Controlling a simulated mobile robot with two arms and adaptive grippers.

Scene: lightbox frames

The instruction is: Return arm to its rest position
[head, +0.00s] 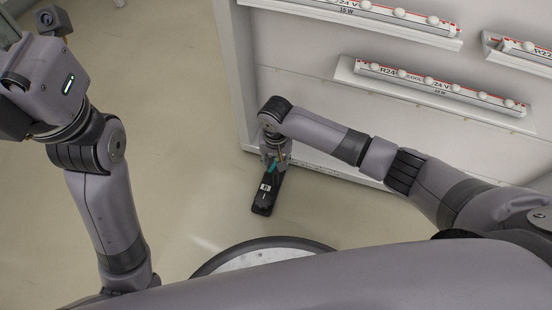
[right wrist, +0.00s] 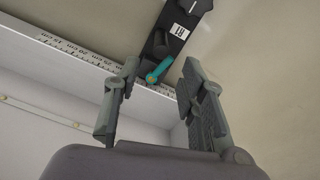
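My right arm reaches in from the right of the head view. Its gripper (head: 275,158) points down beside the white cabinet's edge. In the right wrist view the two fingers (right wrist: 160,75) stand apart with a clear gap and nothing clamped between them. A long black device (head: 265,194) with a white label and a teal part is just past the fingertips. In the right wrist view the device (right wrist: 177,32) has its teal end near the gap. I cannot tell whether it rests on the floor. My left arm is folded up at the left; its gripper fingers do not show.
The white cabinet (head: 300,95) has shelf ledges (head: 352,70) holding light bars with several round bulbs, close to my right arm. A ruler strip (right wrist: 75,50) runs along an edge near the right gripper. The beige floor (head: 175,130) between my arms is clear.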

